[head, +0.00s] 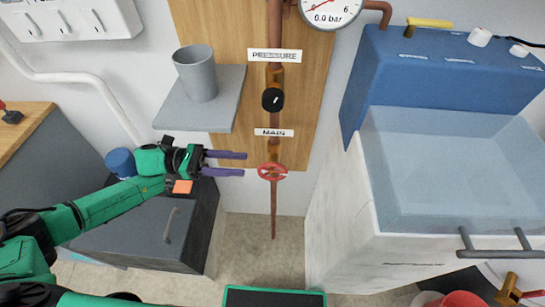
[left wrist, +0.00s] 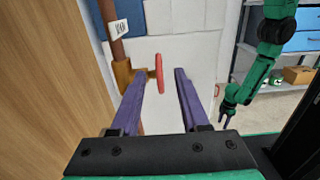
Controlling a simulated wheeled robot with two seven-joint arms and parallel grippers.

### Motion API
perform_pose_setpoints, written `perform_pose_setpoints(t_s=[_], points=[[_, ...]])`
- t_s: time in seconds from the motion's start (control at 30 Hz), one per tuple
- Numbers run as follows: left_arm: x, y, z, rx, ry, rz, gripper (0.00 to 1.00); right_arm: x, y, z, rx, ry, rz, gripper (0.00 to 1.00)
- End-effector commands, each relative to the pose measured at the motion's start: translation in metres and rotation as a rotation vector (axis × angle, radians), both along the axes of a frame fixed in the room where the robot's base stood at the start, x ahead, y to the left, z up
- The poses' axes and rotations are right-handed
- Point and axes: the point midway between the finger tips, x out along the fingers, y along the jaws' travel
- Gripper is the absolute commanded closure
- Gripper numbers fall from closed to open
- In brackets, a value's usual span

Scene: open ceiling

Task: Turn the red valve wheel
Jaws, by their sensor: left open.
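The red valve wheel (head: 272,171) sits on a copper pipe under the "MAIN" label in the head view. My left gripper (head: 244,164) is open and empty, its purple fingers pointing right just left of the wheel. In the left wrist view the wheel (left wrist: 160,68) shows nearly edge-on, between the lines of the two fingers and beyond their tips. I see no contact. My right gripper (left wrist: 227,112) shows small at the right of the left wrist view, away from the wheel; its opening is too small to judge.
A grey cup (head: 196,72) stands on a grey shelf (head: 172,112) above my left gripper. A black knob (head: 272,99) and a pressure gauge (head: 328,12) are higher on the pipe. A blue-and-white tank unit (head: 345,215) stands close on the right.

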Motion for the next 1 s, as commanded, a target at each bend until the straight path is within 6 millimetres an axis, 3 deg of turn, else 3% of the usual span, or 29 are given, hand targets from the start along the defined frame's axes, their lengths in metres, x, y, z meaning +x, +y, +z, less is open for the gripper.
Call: perform_pose_setpoints(t_s=[0.1,0.3,0.43,0.67,0.7,0.8,1.0], points=[[0.000,-0.034,0.006,-0.003,-0.001,-0.004,0.55,-0.004,0.000,0.013,0.000,0.006,0.000,0.50],[0.000,-0.078,0.004,-0.002,0.000,-0.001,0.55,0.009,0.000,0.024,0.001,-0.014,0.000,0.50],[0.000,-0.091,0.002,0.000,0.000,0.000,0.55,0.012,0.001,0.026,0.001,-0.020,0.000,0.50],[0.000,-0.092,0.000,0.000,0.000,0.001,0.55,0.012,0.000,0.025,0.001,-0.019,-0.001,0.50],[0.000,-0.092,0.000,0.000,0.001,0.001,0.63,0.012,0.000,0.025,0.001,-0.019,-0.001,0.50],[0.000,-0.092,0.000,0.000,0.001,0.001,1.00,0.011,0.000,0.025,0.000,-0.019,-0.001,0.50],[0.000,-0.092,-0.001,-0.004,0.001,0.001,1.00,0.011,-0.002,0.023,-0.001,-0.018,0.000,0.50]])
